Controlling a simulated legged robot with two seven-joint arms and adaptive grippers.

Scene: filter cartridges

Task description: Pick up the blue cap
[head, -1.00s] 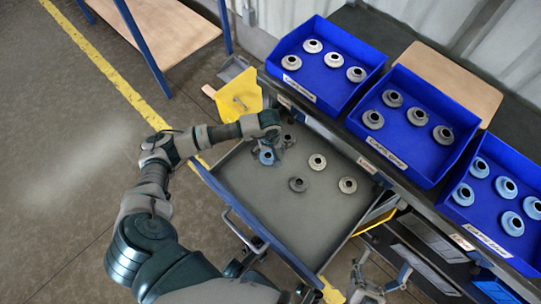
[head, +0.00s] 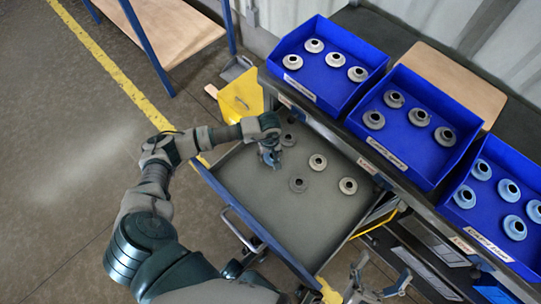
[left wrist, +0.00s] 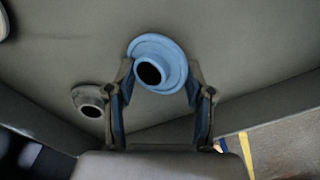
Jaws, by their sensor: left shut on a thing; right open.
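The blue cap (left wrist: 167,47) is a round flanged piece with a dark central hole. In the left wrist view it sits between the two fingertips of my left gripper (left wrist: 160,68), which is shut on it. In the head view my left gripper (head: 270,157) is over the back left part of the open drawer (head: 290,218), and the cap is mostly hidden by the fingers. I cannot tell whether the cap is clear of the drawer floor.
Several grey and beige caps lie in the drawer, including a grey one (head: 298,184) and a beige one (head: 317,162). Blue bins with grey (head: 364,155), beige (head: 300,86) and blue caps (head: 455,221) stand on the bench. The drawer's front right floor is clear.

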